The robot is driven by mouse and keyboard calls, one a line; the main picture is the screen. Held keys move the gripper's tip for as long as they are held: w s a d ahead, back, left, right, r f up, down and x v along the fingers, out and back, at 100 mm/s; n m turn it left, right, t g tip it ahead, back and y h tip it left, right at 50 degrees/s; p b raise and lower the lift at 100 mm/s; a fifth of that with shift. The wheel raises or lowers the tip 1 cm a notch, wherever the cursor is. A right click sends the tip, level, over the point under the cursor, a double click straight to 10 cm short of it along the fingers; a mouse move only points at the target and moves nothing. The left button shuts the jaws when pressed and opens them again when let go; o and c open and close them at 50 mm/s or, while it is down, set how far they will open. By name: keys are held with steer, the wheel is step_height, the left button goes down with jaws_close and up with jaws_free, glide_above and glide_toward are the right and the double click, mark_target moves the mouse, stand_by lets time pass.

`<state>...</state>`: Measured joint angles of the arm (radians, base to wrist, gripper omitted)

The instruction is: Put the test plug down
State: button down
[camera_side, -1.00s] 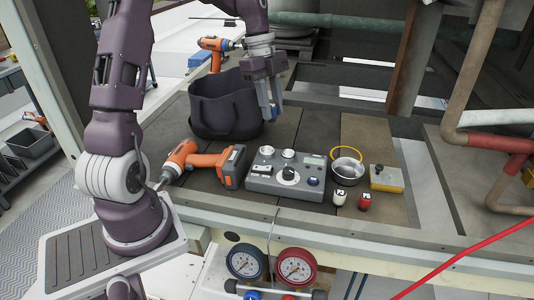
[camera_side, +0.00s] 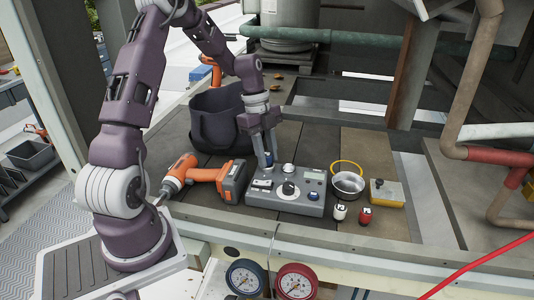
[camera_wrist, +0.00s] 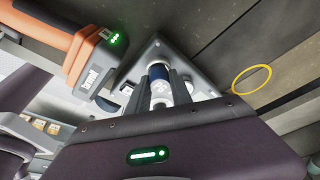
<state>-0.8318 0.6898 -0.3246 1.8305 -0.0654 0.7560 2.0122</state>
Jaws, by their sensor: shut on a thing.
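My gripper (camera_side: 265,157) points down over the back left part of a grey test box (camera_side: 290,200). It is shut on the test plug, a small white and blue cylinder (camera_wrist: 158,78) between the fingers in the wrist view. In the side view the plug (camera_side: 268,159) is mostly hidden by the fingers. It is low over the box's back left corner; I cannot tell whether it touches the box. A white round fitting (camera_side: 289,169) is just right of it. The box has a dark-centred dial and a blue knob on its face.
An orange drill (camera_side: 205,176) lies left of the box, and a dark bag (camera_side: 216,122) stands behind. Right of the box are a white canister (camera_side: 339,212), a red canister (camera_side: 365,215), a metal bowl (camera_side: 348,184), a yellow ring (camera_wrist: 252,78) and a yellow block (camera_side: 388,193).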

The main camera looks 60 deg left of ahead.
steer(key=c, duration=1.1)
jaws_free()
steer(key=shift+f, duration=0.1)
steer(key=shift+c, duration=0.2)
steer(key=w+v, duration=0.1)
steer(key=v, duration=1.1)
steer(key=s+d+r+n+t+y, duration=0.1)
steer(key=s+d+r+n+y, duration=0.2)
steer(key=d, duration=0.4)
steer(key=s+d+r+n, duration=0.4)
steer(key=s+d+r, duration=0.1)
steer(key=d, duration=0.2)
steer(key=s+d+n+t, duration=0.2)
steer(key=s+d+n, duration=0.1)
steer(key=s, duration=0.4)
steer(key=s+d+n+t, duration=0.2)
steer(key=s+d+n, duration=0.2)
steer(key=s+n, duration=0.2)
steer(key=shift+s+f, duration=0.35)
steer(key=shift+s, duration=0.15)
